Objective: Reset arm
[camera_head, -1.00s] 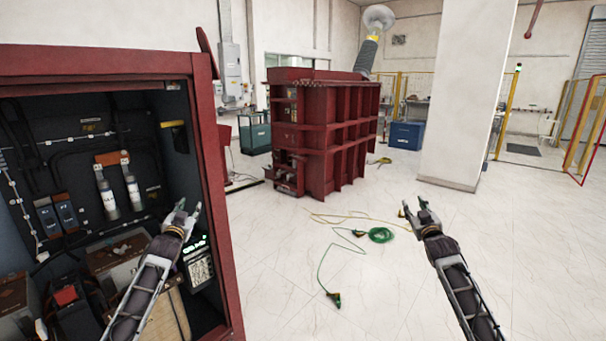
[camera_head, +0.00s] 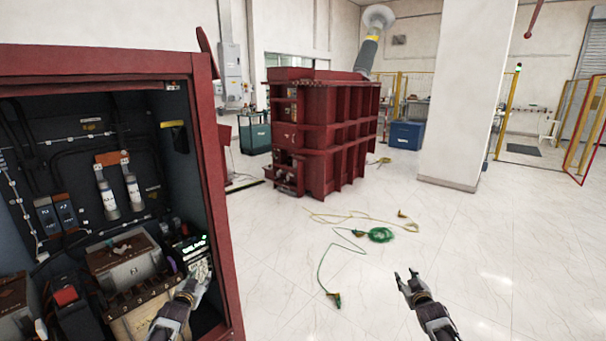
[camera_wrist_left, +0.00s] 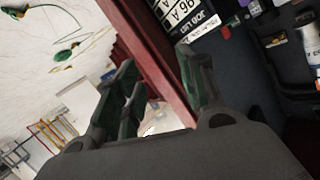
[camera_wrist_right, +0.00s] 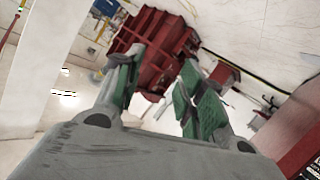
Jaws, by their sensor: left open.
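My left gripper (camera_head: 192,280) is at the open front of the red cabinet (camera_head: 226,230), in front of a small device with a lit display (camera_head: 190,246). In the left wrist view its fingers (camera_wrist_left: 158,95) are apart with nothing between them, near the cabinet's red edge. My right gripper (camera_head: 409,284) is over the open floor to the right, away from any object. In the right wrist view its fingers (camera_wrist_right: 158,85) are apart and empty, with the red transformer (camera_wrist_right: 155,45) far beyond them.
The ribbed red transformer (camera_head: 335,135) stands at the back. Green and yellow cables with clamps (camera_head: 380,235) lie on the floor in front of it. A white pillar (camera_head: 465,100) stands behind right.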

